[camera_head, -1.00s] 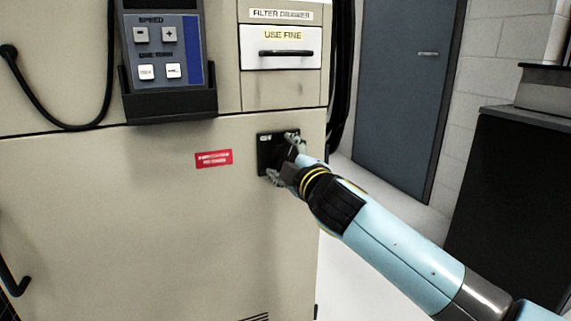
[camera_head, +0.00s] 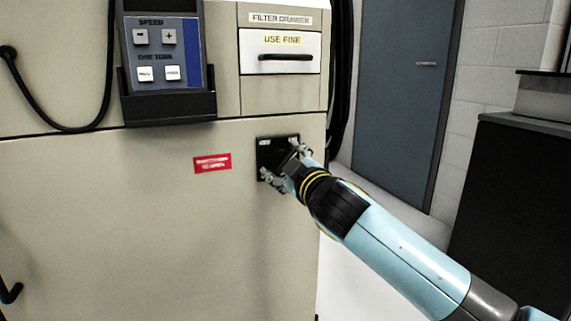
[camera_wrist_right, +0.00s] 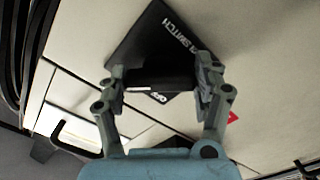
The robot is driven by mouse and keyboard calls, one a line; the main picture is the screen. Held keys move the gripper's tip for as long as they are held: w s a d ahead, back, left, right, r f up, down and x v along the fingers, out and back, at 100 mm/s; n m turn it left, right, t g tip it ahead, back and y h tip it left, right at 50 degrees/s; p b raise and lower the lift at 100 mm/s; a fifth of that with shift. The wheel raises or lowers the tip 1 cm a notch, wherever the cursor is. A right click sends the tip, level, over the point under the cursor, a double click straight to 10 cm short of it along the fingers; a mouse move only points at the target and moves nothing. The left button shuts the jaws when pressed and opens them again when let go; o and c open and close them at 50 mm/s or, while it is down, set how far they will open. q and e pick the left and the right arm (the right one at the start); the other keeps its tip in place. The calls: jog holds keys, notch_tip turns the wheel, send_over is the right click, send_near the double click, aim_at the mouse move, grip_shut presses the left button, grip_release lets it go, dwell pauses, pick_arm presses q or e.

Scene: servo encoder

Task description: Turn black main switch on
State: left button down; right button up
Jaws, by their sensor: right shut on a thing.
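The black main switch plate (camera_head: 264,148) is on the beige machine front, at its right side in the head view. My right gripper (camera_head: 285,165) is in front of it and covers most of the knob. In the right wrist view, the plate (camera_wrist_right: 150,35) shows part of a white label reading "SWITCH". The black bar-shaped knob (camera_wrist_right: 160,78) sits between the two fingers of my right gripper (camera_wrist_right: 163,82), which is shut on it. A white "OFF"-like mark shows just below the knob there. My left gripper is not in view.
A red label (camera_head: 212,163) is left of the switch. A filter drawer (camera_head: 281,70) with a dark handle is above it. A control pendant (camera_head: 163,60) sits in a black holder at upper left. Right of the machine are open floor and a grey door (camera_head: 400,110).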

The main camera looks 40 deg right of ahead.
jog(key=shift+f, duration=0.15)
jog(key=o, duration=1.2)
jog(key=shift+c, duration=0.2)
jog(key=v, duration=1.2)
